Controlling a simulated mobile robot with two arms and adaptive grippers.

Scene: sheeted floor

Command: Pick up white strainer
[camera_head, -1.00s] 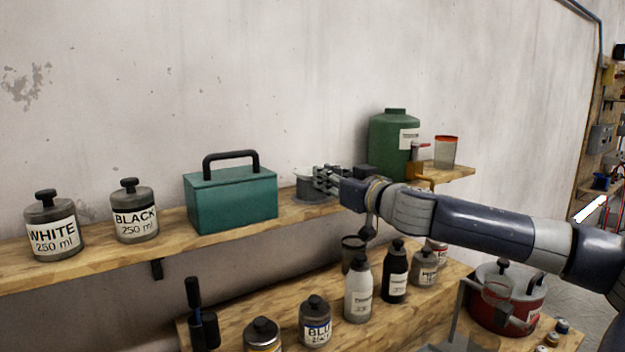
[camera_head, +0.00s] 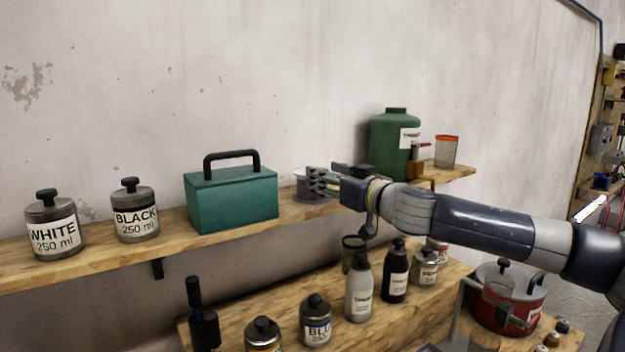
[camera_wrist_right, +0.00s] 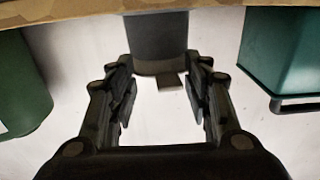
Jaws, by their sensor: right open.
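A grey, round, cup-like vessel (camera_head: 314,188), which looks like the strainer, stands on the upper wall shelf just right of the green toolbox. It looks grey rather than white. My right gripper (camera_head: 332,178) partly covers it in the head view. In the right wrist view the vessel (camera_wrist_right: 157,42) hangs from the top of the picture, with a small tab at its rim. My right gripper (camera_wrist_right: 160,92) is open there, with one finger on each side of the vessel's rim area. I cannot tell whether the fingers touch it. My left gripper is not in view.
The teal toolbox (camera_head: 232,200) is left of the vessel, and a green thinner container (camera_head: 393,145) is right of it. An orange-rimmed cup (camera_head: 447,152) stands at the shelf's right end. Several bottles and a red pot (camera_head: 508,312) sit below the arm.

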